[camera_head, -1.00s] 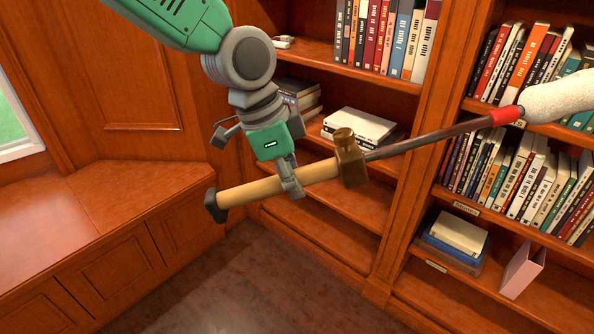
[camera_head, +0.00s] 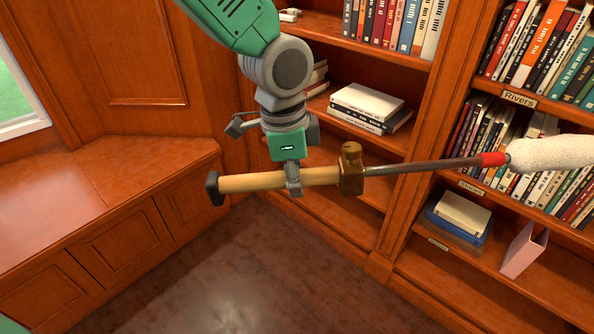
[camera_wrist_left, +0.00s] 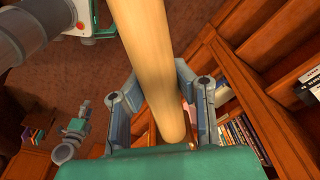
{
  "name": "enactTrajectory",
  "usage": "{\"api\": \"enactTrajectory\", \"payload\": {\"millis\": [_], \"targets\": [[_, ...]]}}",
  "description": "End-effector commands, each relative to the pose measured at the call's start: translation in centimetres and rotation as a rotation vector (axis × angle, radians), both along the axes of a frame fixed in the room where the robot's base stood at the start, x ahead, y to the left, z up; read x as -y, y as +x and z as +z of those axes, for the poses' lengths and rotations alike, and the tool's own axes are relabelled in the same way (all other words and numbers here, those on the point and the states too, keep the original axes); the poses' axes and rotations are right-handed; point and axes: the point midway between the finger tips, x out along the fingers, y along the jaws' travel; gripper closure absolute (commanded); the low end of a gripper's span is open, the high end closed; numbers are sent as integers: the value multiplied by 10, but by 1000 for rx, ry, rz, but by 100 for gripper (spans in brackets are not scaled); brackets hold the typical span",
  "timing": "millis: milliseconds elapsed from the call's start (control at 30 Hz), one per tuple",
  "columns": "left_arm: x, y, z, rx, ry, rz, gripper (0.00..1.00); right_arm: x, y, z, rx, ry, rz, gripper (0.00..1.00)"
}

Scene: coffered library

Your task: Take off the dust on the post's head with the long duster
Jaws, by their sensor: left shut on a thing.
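The long duster has a pale wooden handle (camera_head: 250,182), a brass fitting (camera_head: 350,168), a dark rod, a red collar (camera_head: 494,159) and a fluffy white head (camera_head: 550,154) that runs off the right edge. My left gripper (camera_head: 293,182) is shut on the handle, near the brass fitting, and holds the duster nearly level in the air. In the left wrist view the wooden handle (camera_wrist_left: 158,60) passes between the fingers. A grey jointed part (camera_wrist_left: 75,130) at the left of that view looks like my right gripper; its jaws are too small to read. I cannot make out the post's head.
Bookshelves (camera_head: 400,180) with rows of books fill the back and right, behind the duster. A wooden bench cabinet (camera_head: 110,210) stands along the left wall under a window (camera_head: 15,100). A pink box file (camera_head: 523,250) sits on a low right shelf. The floor (camera_head: 250,270) in front is clear.

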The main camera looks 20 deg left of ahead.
Motion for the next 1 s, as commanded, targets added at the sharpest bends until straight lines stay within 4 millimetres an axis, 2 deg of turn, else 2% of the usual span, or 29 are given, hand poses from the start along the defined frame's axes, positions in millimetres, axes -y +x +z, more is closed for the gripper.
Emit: {"api": "enactTrajectory", "payload": {"millis": [433,1000], "targets": [[-1,-2,-18,-27,82,-6,100,0,0,1,0,0,0,60],[-1,-2,-21,-32,95,-8,100,0,0,1,0,0,0,60]]}}
